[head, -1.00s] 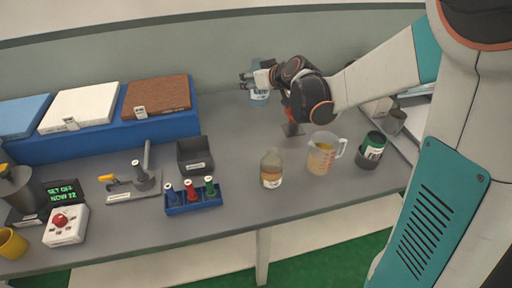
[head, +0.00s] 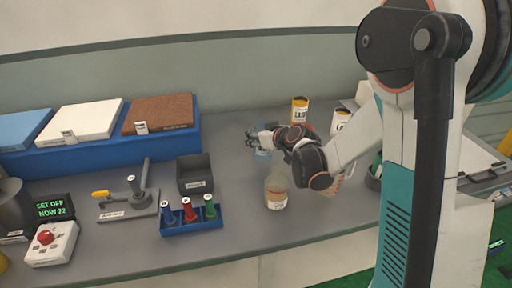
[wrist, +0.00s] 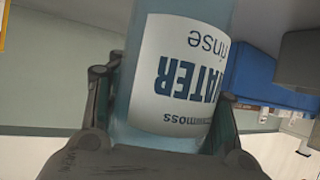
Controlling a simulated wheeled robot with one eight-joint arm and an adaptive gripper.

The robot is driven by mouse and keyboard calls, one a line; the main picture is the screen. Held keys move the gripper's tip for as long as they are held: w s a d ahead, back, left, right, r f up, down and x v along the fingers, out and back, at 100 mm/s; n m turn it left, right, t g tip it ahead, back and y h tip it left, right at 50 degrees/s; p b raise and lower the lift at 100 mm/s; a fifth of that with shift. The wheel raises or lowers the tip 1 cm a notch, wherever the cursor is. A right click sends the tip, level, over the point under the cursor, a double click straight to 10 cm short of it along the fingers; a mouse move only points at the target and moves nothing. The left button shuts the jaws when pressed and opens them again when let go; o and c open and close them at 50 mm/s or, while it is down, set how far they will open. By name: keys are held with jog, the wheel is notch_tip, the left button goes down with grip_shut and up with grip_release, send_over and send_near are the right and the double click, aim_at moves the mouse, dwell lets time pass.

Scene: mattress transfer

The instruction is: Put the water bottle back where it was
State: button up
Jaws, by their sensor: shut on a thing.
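The water bottle, pale blue with a white label reading "WATER rinse", fills the middle of the wrist view (wrist: 180,75). My gripper (wrist: 165,115) is shut around it, with a finger on each side. In the head view the bottle (head: 262,155) shows only in part under my gripper (head: 254,138), behind a clear bottle with an orange-brown band (head: 276,188). I cannot tell whether its base touches the grey table (head: 240,240).
A black bin (head: 194,175) and a blue rack (head: 190,222) with several coloured pieces stand to the left. My forearm partly hides the measuring jug.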

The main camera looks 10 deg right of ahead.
jog(key=shift+f+b, duration=0.75)
jog(key=shift+f, duration=1.2)
jog(key=shift+f, duration=0.15)
jog(key=o, duration=1.6)
jog(key=shift+s+r, duration=0.15)
jog(key=shift+r, duration=0.1)
jog(key=p+v, duration=0.4)
jog(key=v, duration=0.7)
jog(key=shift+s, duration=0.3)
jog(key=shift+r, duration=0.15)
